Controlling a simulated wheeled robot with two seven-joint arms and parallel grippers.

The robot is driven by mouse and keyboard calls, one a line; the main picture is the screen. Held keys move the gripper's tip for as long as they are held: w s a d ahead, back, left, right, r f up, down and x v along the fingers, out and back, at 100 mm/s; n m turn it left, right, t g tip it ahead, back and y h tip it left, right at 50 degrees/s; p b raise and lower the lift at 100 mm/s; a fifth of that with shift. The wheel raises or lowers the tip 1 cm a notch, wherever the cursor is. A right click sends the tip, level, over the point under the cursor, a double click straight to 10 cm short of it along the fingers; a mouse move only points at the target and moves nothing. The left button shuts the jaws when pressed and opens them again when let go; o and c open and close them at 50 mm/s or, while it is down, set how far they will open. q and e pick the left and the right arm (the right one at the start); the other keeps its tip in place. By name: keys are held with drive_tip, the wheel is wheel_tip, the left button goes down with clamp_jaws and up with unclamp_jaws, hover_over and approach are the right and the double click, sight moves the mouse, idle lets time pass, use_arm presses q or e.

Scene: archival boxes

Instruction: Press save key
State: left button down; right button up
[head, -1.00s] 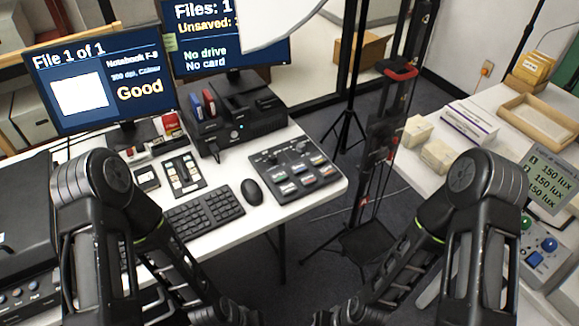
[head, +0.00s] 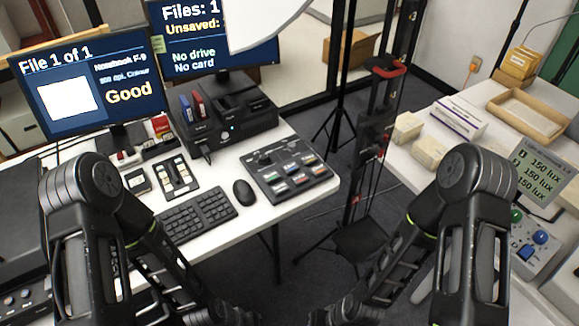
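A dark control panel (head: 290,172) with several coloured keys lies at the right end of the white desk. Its key labels are too small to read, so I cannot tell which key is save. The left monitor (head: 88,85) shows "File 1 of 1" and "Good". The right monitor (head: 190,45) shows "Files: 1", "Unsaved:", "No drive" and "No card"; a pale round shape hides part of it. Both my arms bend down toward the bottom edge, in front of the desk. Neither gripper's fingers show, and nothing of mine touches the panel.
A keyboard (head: 198,214) and mouse (head: 243,192) lie left of the panel. A black computer box (head: 228,125) stands behind. A black stand (head: 375,140) rises right of the desk. A side table at right holds small boxes (head: 428,150), a wooden tray (head: 530,112) and a lux display (head: 541,170).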

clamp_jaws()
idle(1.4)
